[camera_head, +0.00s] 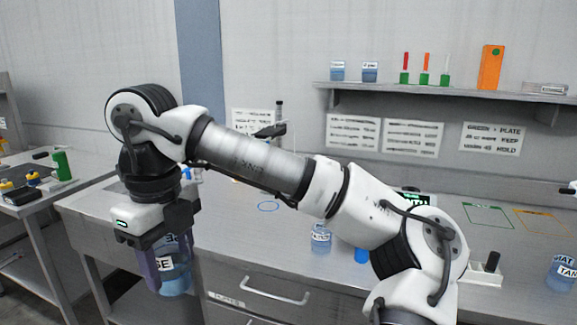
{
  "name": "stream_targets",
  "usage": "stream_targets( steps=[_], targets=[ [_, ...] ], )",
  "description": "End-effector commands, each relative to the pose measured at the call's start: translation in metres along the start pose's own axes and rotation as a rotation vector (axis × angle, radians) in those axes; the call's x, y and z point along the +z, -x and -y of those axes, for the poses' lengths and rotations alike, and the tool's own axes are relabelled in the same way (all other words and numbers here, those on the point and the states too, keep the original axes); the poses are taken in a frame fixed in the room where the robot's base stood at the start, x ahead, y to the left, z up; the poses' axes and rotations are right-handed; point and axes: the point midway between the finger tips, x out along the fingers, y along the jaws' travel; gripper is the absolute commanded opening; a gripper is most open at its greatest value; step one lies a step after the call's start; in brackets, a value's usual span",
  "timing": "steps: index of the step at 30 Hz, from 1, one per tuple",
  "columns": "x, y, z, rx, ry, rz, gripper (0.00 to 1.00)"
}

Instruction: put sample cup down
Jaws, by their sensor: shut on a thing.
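My gripper (163,262) is at the left, pointing down, and is shut on a clear blue-tinted sample cup (179,275) with a label on its side. The label is only partly readable, and part of the cup is hidden by the fingers. The cup looks upright. In the picture it is in front of the left end of the counter (222,222), near its front edge. I cannot tell how high it is held.
A blue ring (268,206) is marked on the counter. Labelled cups stand at the middle (321,238) and far right (562,272). Green (488,215) and orange outlines lie at the back right. A side table (45,200) with bottles stands left. My arm hides part of the counter.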

Motion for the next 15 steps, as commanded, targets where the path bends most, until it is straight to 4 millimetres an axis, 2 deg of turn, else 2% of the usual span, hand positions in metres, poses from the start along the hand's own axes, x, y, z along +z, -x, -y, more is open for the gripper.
stream_targets(
  steps=[6,15],
  targets=[
    [0.0,-0.001,0.001,0.001,0.002,0.0,0.27],
    [0.005,-0.023,0.025,0.002,0.091,-0.001,0.27]
  ],
)
